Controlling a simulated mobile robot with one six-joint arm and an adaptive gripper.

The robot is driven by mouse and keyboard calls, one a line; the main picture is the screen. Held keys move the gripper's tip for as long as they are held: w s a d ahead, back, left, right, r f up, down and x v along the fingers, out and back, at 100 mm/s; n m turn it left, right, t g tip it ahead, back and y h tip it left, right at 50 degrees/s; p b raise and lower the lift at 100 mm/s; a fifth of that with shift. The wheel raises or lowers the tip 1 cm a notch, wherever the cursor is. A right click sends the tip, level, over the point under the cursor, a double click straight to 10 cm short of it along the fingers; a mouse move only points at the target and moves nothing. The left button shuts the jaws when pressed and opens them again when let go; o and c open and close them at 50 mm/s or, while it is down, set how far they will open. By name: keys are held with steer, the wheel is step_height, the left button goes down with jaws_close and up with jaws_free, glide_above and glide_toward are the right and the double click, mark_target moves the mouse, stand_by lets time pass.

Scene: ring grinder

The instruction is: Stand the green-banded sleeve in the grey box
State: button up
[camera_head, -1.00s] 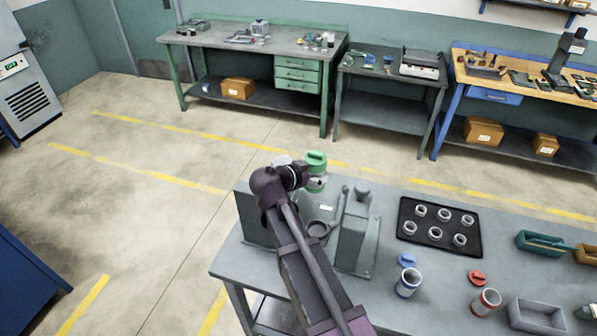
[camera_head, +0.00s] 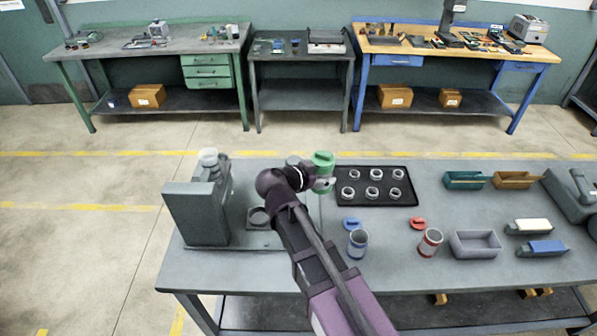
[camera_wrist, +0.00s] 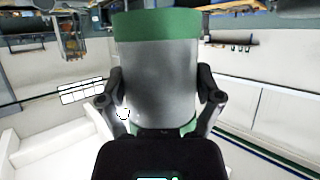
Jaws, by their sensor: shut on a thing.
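The grey box (camera_head: 476,245) is an open, low rectangular box on the bench, right of the red-banded sleeve. It looks empty. My gripper is well to its left and apart from it.
A grey machine (camera_head: 197,205) stands on the bench's left. A black tray (camera_head: 373,204) holds several rings. A blue-banded sleeve (camera_head: 357,243) and red-banded sleeve (camera_head: 430,242) stand with lids behind them. Teal (camera_head: 466,182) and orange (camera_head: 514,181) bins stand behind the box.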

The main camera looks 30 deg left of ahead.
steer(key=d+f+b, duration=0.1)
steer(key=f+b, duration=1)
steer(key=f, duration=0.1)
steer(key=w+d+f+b, duration=0.1)
steer(key=d+f+b, duration=0.1)
steer(key=f+b, duration=1)
steer(key=shift+w+d+m+h, duration=0.3)
steer(key=shift+h, duration=0.1)
steer(key=shift+s, duration=0.15)
